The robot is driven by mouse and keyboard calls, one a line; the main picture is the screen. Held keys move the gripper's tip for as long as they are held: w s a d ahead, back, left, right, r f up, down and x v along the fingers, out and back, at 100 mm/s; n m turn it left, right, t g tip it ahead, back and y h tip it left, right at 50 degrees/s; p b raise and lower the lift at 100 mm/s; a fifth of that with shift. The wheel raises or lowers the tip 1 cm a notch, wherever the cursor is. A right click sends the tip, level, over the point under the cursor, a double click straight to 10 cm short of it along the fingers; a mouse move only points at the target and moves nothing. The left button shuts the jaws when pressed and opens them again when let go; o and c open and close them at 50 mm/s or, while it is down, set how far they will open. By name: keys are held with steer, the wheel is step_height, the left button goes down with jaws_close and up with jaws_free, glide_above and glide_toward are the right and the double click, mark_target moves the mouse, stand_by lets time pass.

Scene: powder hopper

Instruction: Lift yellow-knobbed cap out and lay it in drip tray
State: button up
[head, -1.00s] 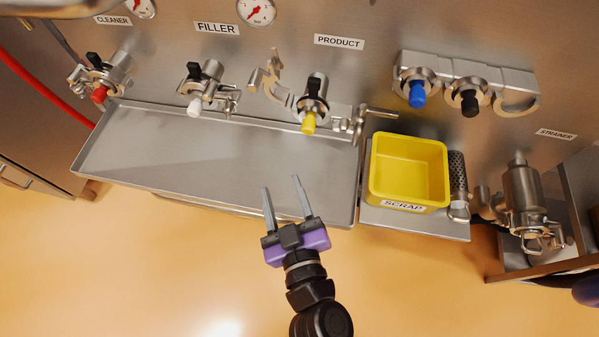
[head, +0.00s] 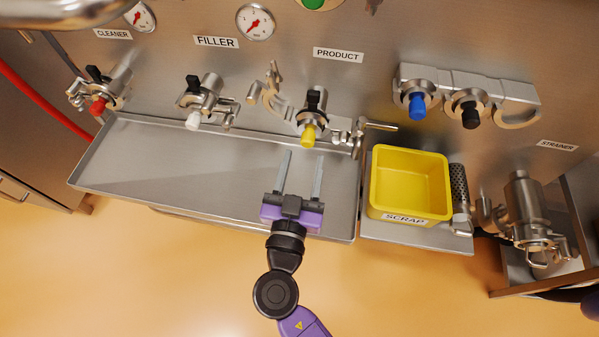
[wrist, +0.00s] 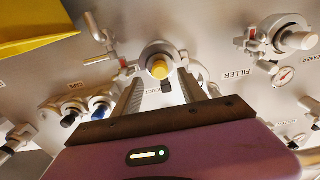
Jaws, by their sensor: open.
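The yellow-knobbed cap (head: 308,135) sits in the pipe fitting under the PRODUCT label, and its knob faces out. In the wrist view the yellow knob (wrist: 160,68) shows between and beyond my fingers. A clamp hangs open at the left of that fitting (head: 270,92). My gripper (head: 302,155) is open and empty, its fingers pointing at the fitting from just in front of it; it looks apart from the knob. The drip tray (head: 200,165) is a long steel tray below the fittings, bare, with my gripper over its right part.
A yellow SCRAP bin (head: 410,185) stands on a shelf right of the tray. White-knobbed (head: 193,121) and red-knobbed (head: 98,105) caps are on fittings at left. Blue (head: 417,106) and black (head: 470,115) knobs sit in a rack at right. A strainer (head: 526,210) is far right.

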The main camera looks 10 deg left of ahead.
mark_target(307, 146)
steer(key=w+b, duration=0.1)
steer(key=w, duration=0.3)
steer(key=shift+w+f, duration=0.1)
steer(key=shift+w, duration=0.2)
steer(key=shift+w+r+b, duration=0.2)
steer(key=shift+w+b, duration=0.3)
steer(key=shift+w, duration=0.45)
jaws_close()
